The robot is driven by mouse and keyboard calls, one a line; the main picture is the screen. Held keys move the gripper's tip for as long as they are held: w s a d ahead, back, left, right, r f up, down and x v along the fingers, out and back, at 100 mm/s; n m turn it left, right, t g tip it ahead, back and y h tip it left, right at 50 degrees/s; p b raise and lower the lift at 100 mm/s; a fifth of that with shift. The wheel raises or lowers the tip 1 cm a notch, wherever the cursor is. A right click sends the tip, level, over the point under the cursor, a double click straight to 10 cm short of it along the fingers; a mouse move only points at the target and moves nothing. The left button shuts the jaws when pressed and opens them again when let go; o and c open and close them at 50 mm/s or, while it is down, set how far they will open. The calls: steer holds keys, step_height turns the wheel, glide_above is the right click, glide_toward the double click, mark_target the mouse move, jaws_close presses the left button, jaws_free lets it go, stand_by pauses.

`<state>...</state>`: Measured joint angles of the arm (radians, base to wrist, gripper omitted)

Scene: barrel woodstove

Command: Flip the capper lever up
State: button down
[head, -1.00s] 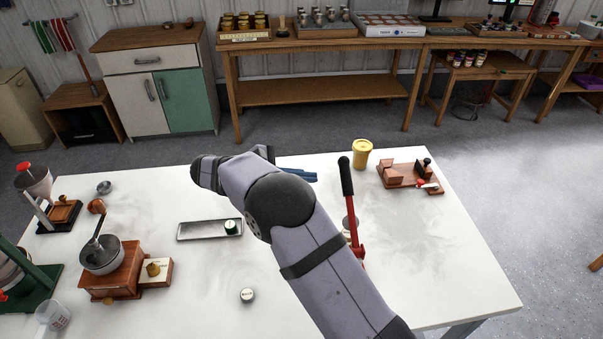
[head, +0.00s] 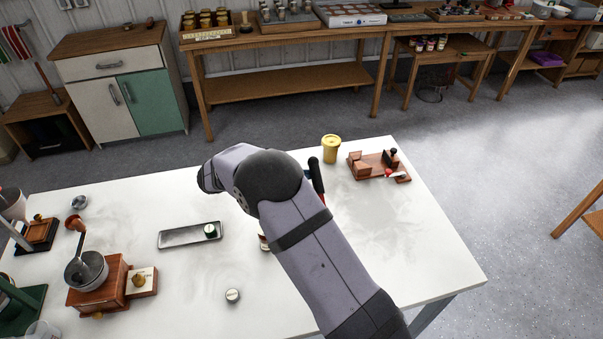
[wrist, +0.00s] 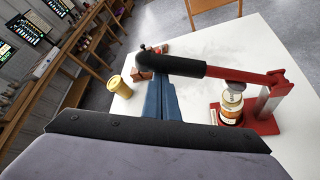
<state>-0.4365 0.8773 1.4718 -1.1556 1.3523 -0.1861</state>
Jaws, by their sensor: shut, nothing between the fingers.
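In the head view the black handle (head: 316,176) shows beside my arm, which hides most of the capper. My gripper's blue fingers (wrist: 161,94) are shut and empty, with their tips close to the handle's far end. The handle passes across in front of the tips; I cannot tell if they touch. A labelled jar (wrist: 231,106) stands under the lever.
A yellow cup (head: 331,149) and a wooden block stand (head: 378,166) are at the table's back right. A metal tray (head: 190,235) holds a small lidded tin, and another tin (head: 232,296) lies in front.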

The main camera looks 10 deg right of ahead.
stand_by(0.3)
steer(key=s+r+m+t+h+b, duration=0.1)
steer(key=s+r+m+t+b, duration=0.1)
steer(key=s+r+b, duration=0.3)
steer(key=s+r+m+t+h+b, duration=0.1)
steer(key=s+r+b, duration=0.4)
steer(key=s+b, duration=0.5)
steer(key=shift+s+r+m+t+b, duration=0.2)
steer(key=shift+s+m+t+b, duration=0.3)
steer(key=shift+s+m, duration=1)
steer(key=shift+d, duration=0.1)
